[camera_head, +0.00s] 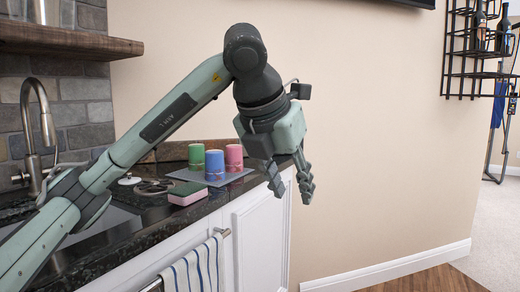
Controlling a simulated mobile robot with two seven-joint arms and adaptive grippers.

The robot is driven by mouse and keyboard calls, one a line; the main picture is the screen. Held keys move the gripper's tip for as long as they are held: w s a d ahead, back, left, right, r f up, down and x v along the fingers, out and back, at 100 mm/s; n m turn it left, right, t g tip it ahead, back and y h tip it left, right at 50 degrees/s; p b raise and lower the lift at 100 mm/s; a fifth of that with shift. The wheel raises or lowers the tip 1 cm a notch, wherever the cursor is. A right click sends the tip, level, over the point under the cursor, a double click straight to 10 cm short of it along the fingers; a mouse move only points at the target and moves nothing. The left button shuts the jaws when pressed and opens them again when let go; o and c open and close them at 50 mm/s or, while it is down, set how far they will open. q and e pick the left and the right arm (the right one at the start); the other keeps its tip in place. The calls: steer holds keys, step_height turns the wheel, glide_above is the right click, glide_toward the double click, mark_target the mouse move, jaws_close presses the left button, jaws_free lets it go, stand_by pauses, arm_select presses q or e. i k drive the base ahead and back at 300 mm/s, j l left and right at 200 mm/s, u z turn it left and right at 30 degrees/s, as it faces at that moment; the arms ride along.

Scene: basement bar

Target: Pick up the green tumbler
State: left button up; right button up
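The green tumbler (196,154) stands upright on a grey mat (240,174) at the counter's back right. A blue tumbler (214,166) stands close in front of it to the right, and a red tumbler (234,156) stands to the right. My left gripper (291,191) points downward, to the right of the tumblers and past the counter's end in the picture. Its two fingers are spread apart with nothing between them. It is clear of the green tumbler. My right gripper is not in view.
A pink and green sponge (187,194) lies in front of the mat. A sink faucet (38,125) stands at the left, with a wooden shelf (65,40) above. A striped towel (192,270) hangs on the cabinet front. A black wire bottle rack (480,50) is at upper right.

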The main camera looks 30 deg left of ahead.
mark_target(196, 152)
steer(key=i+l+u, duration=0.15)
steer(key=i, duration=0.35)
steer(key=i+l+u, duration=0.2)
steer(key=i, duration=0.3)
steer(key=i+l+u, duration=0.15)
steer(key=i, duration=0.35)
steer(key=i+u, duration=0.2)
steer(key=u, duration=0.2)
steer(key=i+l+u, duration=0.2)
steer(key=u, duration=0.2)
steer(key=i+l+u, duration=0.2)
steer(key=u, duration=0.2)
steer(key=i+l+u, duration=0.45)
steer(key=l+u, duration=0.2)
